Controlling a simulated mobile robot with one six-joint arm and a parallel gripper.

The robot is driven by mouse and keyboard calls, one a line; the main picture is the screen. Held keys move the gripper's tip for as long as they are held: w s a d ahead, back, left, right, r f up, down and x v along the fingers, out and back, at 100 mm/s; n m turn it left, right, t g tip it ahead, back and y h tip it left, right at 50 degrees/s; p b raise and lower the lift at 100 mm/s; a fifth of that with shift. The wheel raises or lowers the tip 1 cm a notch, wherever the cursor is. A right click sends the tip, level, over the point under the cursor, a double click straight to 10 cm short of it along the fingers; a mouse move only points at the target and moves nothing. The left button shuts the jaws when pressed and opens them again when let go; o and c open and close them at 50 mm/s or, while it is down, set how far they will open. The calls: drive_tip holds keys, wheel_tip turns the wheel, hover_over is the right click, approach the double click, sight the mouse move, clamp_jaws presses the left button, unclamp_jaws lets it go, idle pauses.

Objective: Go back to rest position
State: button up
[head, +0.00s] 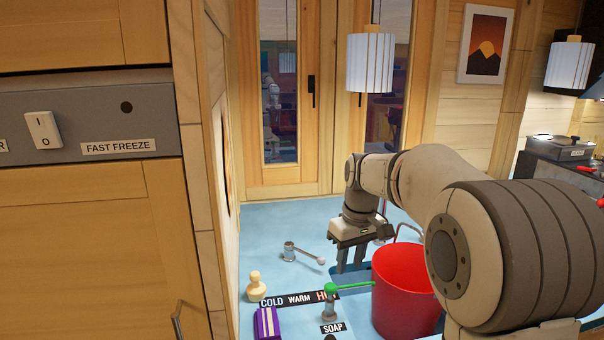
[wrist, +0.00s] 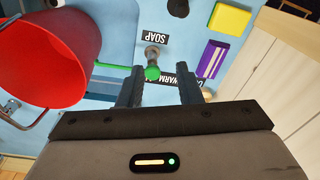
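My gripper (head: 351,262) hangs pointing down above the blue surface (head: 285,215), left of the red bucket (head: 392,300). In the wrist view my gripper (wrist: 161,76) has its two dark fingers spread apart, with nothing held between them. A tap-like fitting with a green lever (head: 348,287) stands below it in the head view. Its green end (wrist: 152,73) shows between the fingers in the wrist view, apparently lower down. The red bucket (wrist: 45,55) fills the upper left of the wrist view.
COLD/WARM/HOT (head: 299,299) and SOAP (head: 333,328) labels lie near the lever. A second metal lever (head: 302,254), a cream knob-shaped piece (head: 256,287) and a purple block (head: 267,323) are to the left. A wooden cabinet (head: 90,230) bounds the left; pendant lamps (head: 371,63) hang above.

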drive_tip(key=s+d+f+m+t, duration=0.1)
drive_tip(key=s+m, duration=0.1)
drive_tip(key=s, duration=0.6)
drive_tip(key=s+d+f+m+t, duration=0.1)
drive_tip(key=s+d+f, duration=0.1)
drive_tip(key=s, duration=0.6)
drive_tip(key=s+d+f+m, duration=0.1)
drive_tip(key=s+m, duration=0.1)
drive_tip(key=s, duration=0.7)
drive_tip(key=shift+d+f+m+t+h, duration=0.25)
drive_tip(key=shift+d+m+t+h, duration=0.05)
drive_tip(key=shift+t+h, duration=0.1)
